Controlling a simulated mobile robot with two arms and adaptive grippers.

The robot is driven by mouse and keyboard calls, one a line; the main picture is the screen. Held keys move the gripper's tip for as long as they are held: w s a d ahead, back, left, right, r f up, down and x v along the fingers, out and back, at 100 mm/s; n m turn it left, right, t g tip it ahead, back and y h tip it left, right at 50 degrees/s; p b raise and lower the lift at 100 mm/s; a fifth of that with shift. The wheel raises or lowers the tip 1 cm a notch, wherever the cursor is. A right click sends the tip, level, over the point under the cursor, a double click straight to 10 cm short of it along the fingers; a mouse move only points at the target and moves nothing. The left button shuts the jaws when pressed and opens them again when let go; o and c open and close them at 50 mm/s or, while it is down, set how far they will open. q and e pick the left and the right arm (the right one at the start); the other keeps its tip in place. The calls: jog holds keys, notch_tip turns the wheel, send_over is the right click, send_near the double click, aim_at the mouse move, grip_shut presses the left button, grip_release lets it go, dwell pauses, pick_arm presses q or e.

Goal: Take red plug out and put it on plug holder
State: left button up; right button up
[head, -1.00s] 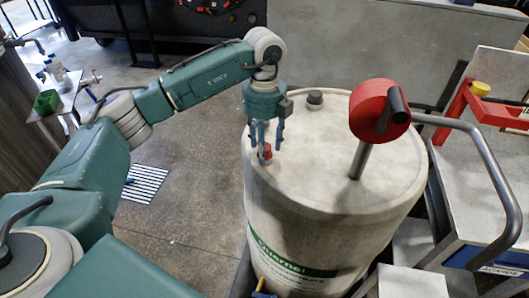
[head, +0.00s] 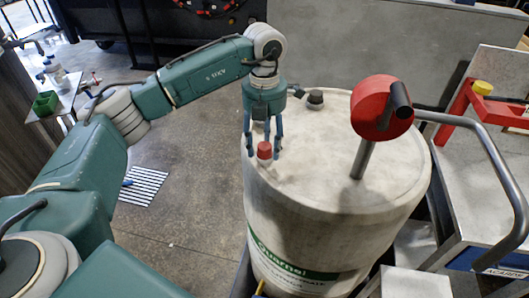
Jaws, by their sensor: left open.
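The red plug (head: 264,150) sits on the top of the pale drum (head: 325,185), near its left rim. My left gripper (head: 263,146) points down over the plug, its fingers open with one on each side of it. I cannot tell whether any finger touches the plug. A red bracket (head: 455,113) with a yellow cap (head: 481,88) stands on the bench at the right; it may be the plug holder, but I cannot tell for sure. My right gripper is not in view.
A dark plug (head: 315,98) sits at the back of the drum top.

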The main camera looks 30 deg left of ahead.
pick_arm(q)
jog(key=m, duration=0.6)
jog(key=shift+m+b, duration=0.35)
jog(key=shift+m, duration=0.05)
grip_shut()
jog(key=n, duration=0.5)
jog(key=shift+n, duration=0.3)
jog(key=n+p, duration=0.1)
jog(key=n, duration=0.3)
jog(key=shift+n, duration=0.4)
